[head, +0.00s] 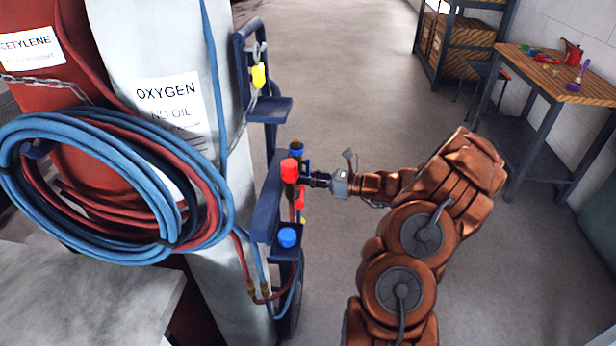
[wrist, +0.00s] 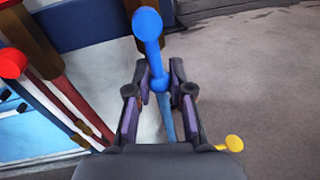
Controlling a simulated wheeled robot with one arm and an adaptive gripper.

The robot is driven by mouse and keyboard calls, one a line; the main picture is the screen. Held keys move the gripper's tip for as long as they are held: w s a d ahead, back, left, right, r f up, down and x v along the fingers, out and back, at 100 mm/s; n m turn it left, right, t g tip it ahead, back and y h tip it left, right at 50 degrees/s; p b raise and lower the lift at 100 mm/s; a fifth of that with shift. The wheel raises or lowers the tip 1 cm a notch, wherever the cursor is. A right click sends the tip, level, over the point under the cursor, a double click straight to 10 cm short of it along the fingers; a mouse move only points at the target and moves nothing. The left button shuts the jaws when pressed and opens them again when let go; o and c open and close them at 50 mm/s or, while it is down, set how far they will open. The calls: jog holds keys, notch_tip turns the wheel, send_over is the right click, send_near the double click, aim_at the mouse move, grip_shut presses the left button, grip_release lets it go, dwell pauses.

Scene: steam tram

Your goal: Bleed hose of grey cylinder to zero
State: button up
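The grey cylinder (head: 165,50), labelled OXYGEN, stands beside the red ACETYLENE cylinder (head: 75,120) in the head view. A coil of blue and red hose (head: 100,250) hangs in front of both. My gripper (head: 314,180) is at the blue trolley frame, just right of a red knob (head: 290,170) and a blue knob (head: 296,148). In the wrist view, a blue ball-ended lever (wrist: 155,45) stands between the fingers of my gripper (wrist: 160,80). The fingers are close on both sides of it; contact is unclear. Red hose (wrist: 75,100) shows to the left.
The trolley (head: 275,195) carries another blue knob (head: 287,237) low down and a yellow item (head: 258,76) higher up. A grey surface (head: 70,300) is at front left. A wooden workbench (head: 560,80) and shelving (head: 465,40) stand back right.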

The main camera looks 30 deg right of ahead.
jog(key=o, duration=0.5)
jog(key=v, duration=1.2)
dwell(0.3)
